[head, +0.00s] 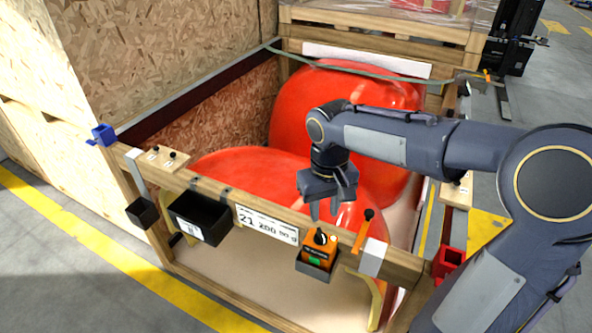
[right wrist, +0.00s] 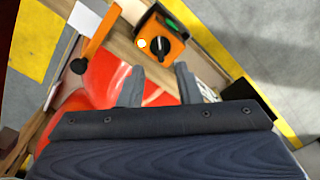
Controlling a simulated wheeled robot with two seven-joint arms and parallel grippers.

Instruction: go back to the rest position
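My right gripper (head: 324,211) hangs over the front rail of the wooden crate, above and a little behind the orange device with a black knob (head: 319,243). Its two fingers are apart with nothing between them. In the right wrist view the fingers (right wrist: 159,80) are also spread and empty, and the orange device (right wrist: 158,38) lies beyond their tips. The device sits in a dark holder (head: 315,264) on the front of the rail. My left gripper is not in the head view.
Large red nosecones (head: 338,104) fill the wooden crate behind the rail (head: 226,190). A black bin (head: 200,216), a label (head: 267,225), an orange strap piece (head: 361,236) and a red bracket (head: 447,262) are on the front. A tall wooden crate (head: 150,55) stands left. Floor (head: 60,265) is clear at front left.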

